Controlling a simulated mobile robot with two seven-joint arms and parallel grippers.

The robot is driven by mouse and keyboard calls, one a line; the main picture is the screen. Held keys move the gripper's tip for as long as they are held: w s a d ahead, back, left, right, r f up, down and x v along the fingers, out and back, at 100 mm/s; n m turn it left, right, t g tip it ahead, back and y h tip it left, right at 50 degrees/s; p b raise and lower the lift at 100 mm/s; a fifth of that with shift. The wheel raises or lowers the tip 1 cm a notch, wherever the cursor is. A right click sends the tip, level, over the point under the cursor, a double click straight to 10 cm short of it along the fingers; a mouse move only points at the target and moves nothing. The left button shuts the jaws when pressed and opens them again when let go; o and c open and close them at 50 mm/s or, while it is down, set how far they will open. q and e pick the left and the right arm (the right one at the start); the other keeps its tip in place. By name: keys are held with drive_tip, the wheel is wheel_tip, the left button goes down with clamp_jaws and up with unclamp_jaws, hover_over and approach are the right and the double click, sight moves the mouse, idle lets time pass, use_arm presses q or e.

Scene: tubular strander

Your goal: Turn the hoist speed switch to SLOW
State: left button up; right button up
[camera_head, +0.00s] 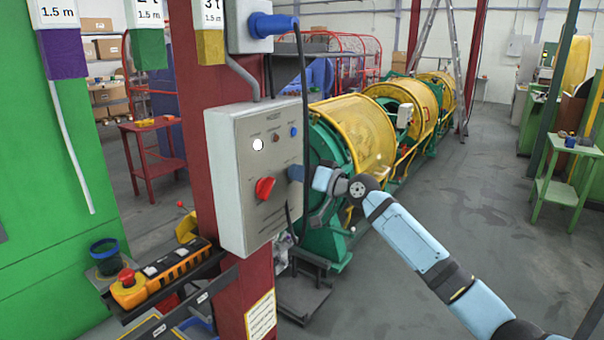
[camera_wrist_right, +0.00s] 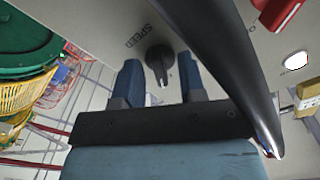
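The grey hoist control box (camera_head: 240,195) is mounted on a dark red column. The speed switch (camera_wrist_right: 160,60) is a black knob with a lever-like grip, beside the printed word SPEED in the right wrist view. My right gripper (camera_head: 298,173) is at the right side of the box front in the head view, hiding the speed switch there. In the wrist view my right gripper (camera_wrist_right: 161,75) is open, with one blue finger on each side of the knob. I cannot tell whether the fingers touch it. The SLOW mark is not readable. My left gripper is not in view.
A red rotary switch (camera_head: 265,188) sits left of my gripper on the same box. A dark cable (camera_wrist_right: 225,50) crosses close by my right gripper. A yellow-caged green machine (camera_head: 350,135) stands behind. An orange pendant (camera_head: 160,275) with a red button lies on a shelf lower left.

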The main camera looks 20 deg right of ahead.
drive_tip(key=shift+c, duration=0.2)
clamp_jaws()
